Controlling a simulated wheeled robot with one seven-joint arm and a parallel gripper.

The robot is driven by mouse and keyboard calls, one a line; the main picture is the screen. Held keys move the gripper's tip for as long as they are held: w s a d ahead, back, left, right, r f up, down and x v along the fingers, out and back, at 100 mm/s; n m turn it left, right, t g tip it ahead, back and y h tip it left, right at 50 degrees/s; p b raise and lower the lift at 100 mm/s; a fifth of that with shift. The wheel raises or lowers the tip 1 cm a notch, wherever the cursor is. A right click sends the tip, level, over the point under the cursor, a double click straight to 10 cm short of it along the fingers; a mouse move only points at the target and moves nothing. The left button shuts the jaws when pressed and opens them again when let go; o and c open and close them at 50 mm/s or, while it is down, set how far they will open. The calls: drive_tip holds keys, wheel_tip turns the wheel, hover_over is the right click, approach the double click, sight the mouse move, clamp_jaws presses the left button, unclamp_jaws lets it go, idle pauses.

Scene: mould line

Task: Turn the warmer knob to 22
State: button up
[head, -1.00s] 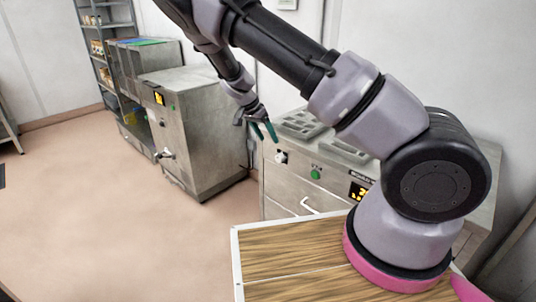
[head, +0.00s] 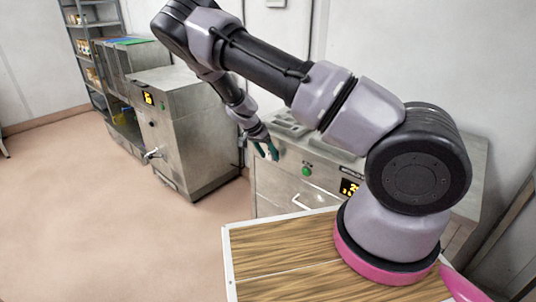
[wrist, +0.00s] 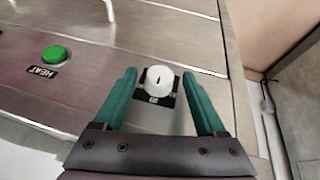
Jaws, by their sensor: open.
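The white round knob (wrist: 160,79) sits on a small black plate on the steel front of the warmer (head: 284,190). A dark pointer mark shows on its face. In the head view my gripper (head: 265,152) is at the warmer's upper left front and hides the knob. The warmer's amber display (head: 349,187) is partly hidden by my arm, and its full number cannot be read.
A green HEAT button (wrist: 54,55) is beside the knob; it also shows in the head view (head: 306,171). A white handle (head: 302,202) is below. Another steel machine (head: 190,130) stands to the left, with open floor (head: 90,210) in front.

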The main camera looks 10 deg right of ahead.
clamp_jaws()
drive_tip(key=g+h, duration=0.2)
drive_tip(key=shift+w+a+f+n+g, duration=0.15)
drive_tip(key=shift+w+n+g, duration=0.15)
drive_tip(key=shift+n+g, duration=0.1)
drive_tip(key=shift+w+a+f+n+g+h, duration=0.1)
drive_tip(key=shift+n+g+h, duration=0.05)
drive_tip(key=shift+g+h, duration=0.4)
drive_tip(key=shift+f+n+g+h, duration=0.1)
drive_tip(key=shift+n+g+h, duration=0.05)
drive_tip(key=shift+g+h, duration=0.35)
drive_tip(key=shift+w+a+f+n+g+h, duration=0.15)
drive_tip(key=shift+n+g+h, duration=0.2)
drive_tip(key=shift+g+h, duration=0.45)
drive_tip(key=shift+s+f+n+g+h, duration=0.1)
drive_tip(key=shift+n+g+h, duration=0.2)
drive_tip(key=shift+g+h, duration=0.5)
drive_tip(key=shift+w+a+f+n+g+h, duration=0.15)
drive_tip(key=shift+n+g+h, duration=0.2)
drive_tip(key=shift+g+h, duration=0.4)
drive_tip(key=shift+s+d, duration=0.1)
